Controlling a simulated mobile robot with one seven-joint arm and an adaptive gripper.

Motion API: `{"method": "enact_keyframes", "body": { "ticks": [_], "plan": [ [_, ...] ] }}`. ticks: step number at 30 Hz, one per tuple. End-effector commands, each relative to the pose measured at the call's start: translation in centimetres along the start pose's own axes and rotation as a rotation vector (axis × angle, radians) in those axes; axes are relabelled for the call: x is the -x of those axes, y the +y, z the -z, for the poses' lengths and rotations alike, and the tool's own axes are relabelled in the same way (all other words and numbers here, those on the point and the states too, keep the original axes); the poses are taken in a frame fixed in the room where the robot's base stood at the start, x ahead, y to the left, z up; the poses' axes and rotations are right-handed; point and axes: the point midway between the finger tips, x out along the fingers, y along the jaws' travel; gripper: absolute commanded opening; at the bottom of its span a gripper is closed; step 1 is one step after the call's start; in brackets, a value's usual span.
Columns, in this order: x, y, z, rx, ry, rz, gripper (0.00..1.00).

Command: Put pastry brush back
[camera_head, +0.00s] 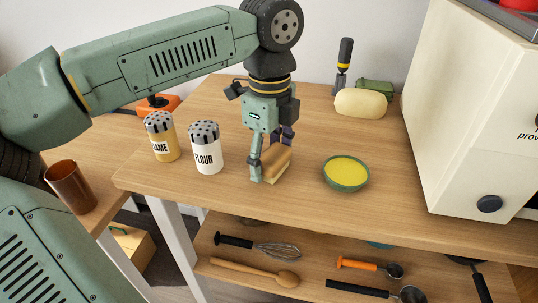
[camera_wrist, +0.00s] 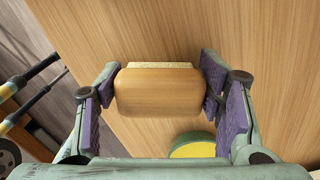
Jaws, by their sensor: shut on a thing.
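A wooden block-shaped brush (camera_head: 277,166), which I take for the pastry brush, has a pale edge along one side. My gripper (camera_head: 270,158) points down over the wooden table (camera_head: 225,222) and is shut on it. The wrist view shows the brush (camera_wrist: 158,92) between the purple pads of my gripper (camera_wrist: 160,82). It is at or just above the table top; I cannot tell whether it touches. A green bowl with yellow contents (camera_head: 346,174) is apart from it on the right.
A flour shaker (camera_head: 206,148) and a yellow shaker (camera_head: 161,137) stand left of my gripper. A pale dough lump (camera_head: 360,103) and an upright black-handled tool (camera_head: 343,68) are behind. A white appliance (camera_head: 475,120) blocks the right. The lower shelf holds a whisk (camera_head: 275,249) and a wooden spoon (camera_head: 255,272).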

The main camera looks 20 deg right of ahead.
Motion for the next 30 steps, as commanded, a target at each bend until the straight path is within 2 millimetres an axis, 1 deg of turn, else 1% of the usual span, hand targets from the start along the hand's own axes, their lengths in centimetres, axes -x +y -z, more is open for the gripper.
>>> {"method": "enact_keyframes", "body": {
  "ticks": [2,3,12,19,25,30],
  "plan": [
    [-0.27,0.01,-0.01,0.000,0.000,0.000,0.34],
    [-0.13,0.01,0.00,0.000,0.000,0.000,0.64],
    [-0.12,0.00,0.00,0.000,0.000,0.000,0.84],
    [-0.12,0.00,0.00,0.000,0.000,0.000,0.85],
    [-0.13,0.00,0.00,0.000,0.000,0.000,0.97],
    [-0.12,0.00,0.00,0.000,0.000,0.000,0.98]
  ]
}}
